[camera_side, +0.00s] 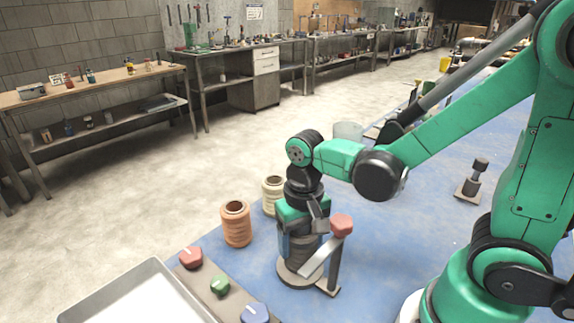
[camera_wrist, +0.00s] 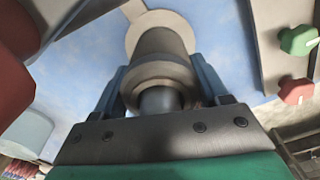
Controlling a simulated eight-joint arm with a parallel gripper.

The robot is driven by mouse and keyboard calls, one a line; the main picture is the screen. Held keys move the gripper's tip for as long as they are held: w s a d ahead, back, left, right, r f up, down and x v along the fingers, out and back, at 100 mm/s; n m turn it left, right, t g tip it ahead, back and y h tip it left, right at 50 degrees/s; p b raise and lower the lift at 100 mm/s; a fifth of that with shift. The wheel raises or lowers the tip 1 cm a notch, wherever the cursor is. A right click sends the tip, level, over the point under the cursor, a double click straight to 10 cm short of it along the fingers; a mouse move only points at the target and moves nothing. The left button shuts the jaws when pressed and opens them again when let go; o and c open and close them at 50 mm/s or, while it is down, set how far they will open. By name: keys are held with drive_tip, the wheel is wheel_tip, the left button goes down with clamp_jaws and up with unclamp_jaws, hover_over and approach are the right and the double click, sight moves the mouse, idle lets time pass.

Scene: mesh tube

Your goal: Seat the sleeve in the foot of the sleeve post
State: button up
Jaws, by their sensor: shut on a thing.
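My gripper (camera_wrist: 160,72) points down, with its two blue fingers on either side of a grey flanged sleeve (camera_wrist: 157,44). It is shut on the sleeve near its upper flange. A narrower grey cylinder, which looks like the top of the post (camera_wrist: 158,101), shows inside the flange. The sleeve appears to be around the post. A pale round foot (camera_wrist: 132,38) lies beyond the sleeve. In the side view my gripper (camera_side: 302,232) is above the round foot (camera_side: 291,279), with the sleeve (camera_side: 300,250) upright between them. Whether the sleeve's lower end touches the foot cannot be told.
A stand with a red hexagonal head (camera_side: 341,225) and slanted pale bar is close beside the sleeve on the right. An orange spool (camera_side: 236,224) and cream spool (camera_side: 272,193) stand left. A knob panel (camera_side: 206,292) and tray (camera_side: 150,264) are front left.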

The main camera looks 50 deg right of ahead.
drive_tip(key=shift+f, duration=0.15)
drive_tip(key=o, duration=1.3)
drive_tip(key=shift+o, duration=0.2)
wheel_tip(320, 180, up, 12)
drive_tip(key=shift+f, duration=0.1)
drive_tip(key=f+n+t, duration=0.1)
drive_tip(key=d+n+t, duration=0.1)
drive_tip(key=t, duration=0.1)
drive_tip(key=f+n+t, duration=0.1)
drive_tip(key=t, duration=0.1)
drive_tip(key=shift+w+d+f, duration=0.3)
drive_tip(key=shift+w, duration=0.1)
drive_tip(key=shift+w+d+f+n+t, duration=0.15)
drive_tip(key=shift+n+t, duration=0.25)
drive_tip(key=shift+t, duration=0.15)
drive_tip(key=shift+w+d+f+n+t, duration=0.1)
drive_tip(key=shift+n+t, duration=0.3)
drive_tip(key=shift+t, duration=0.15)
